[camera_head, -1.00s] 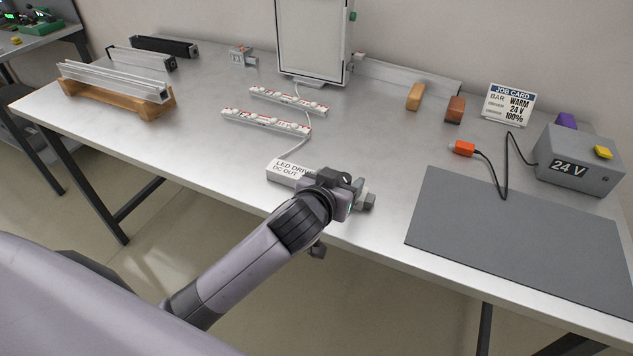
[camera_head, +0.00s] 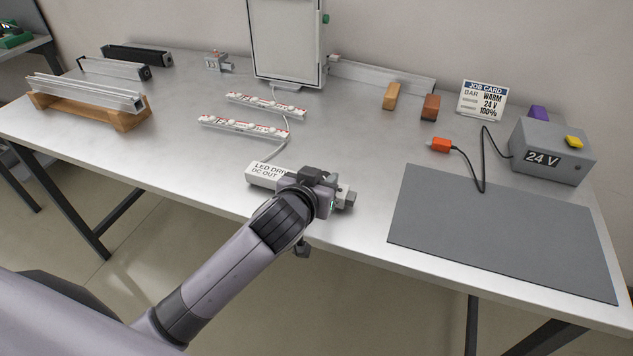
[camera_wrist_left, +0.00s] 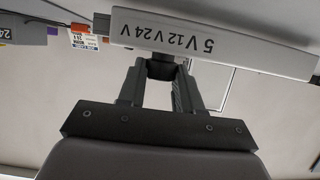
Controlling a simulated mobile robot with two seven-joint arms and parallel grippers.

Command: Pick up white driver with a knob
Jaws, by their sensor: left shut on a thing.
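The white driver (camera_head: 262,172), lettered "LED DRI… DC OUT" on top, lies near the table's front edge. My left gripper (camera_head: 318,191) covers its right part. In the left wrist view the driver (camera_wrist_left: 265,52) shows its face marked 5V 12V 24V. There the left gripper's fingers (camera_wrist_left: 161,78) are shut on a small dark knob (camera_wrist_left: 160,66) at that face. Most of the knob is hidden between the fingers. In the head view the knob is hidden behind my gripper. My right gripper is in no view.
A grey mat (camera_head: 505,235) and a 24 V box (camera_head: 555,150) with an orange plug (camera_head: 440,145) are at the right. LED strips (camera_head: 245,127), joined by a white cable, lie behind the driver. An aluminium bar (camera_head: 85,92) rests on a wooden stand at the left.

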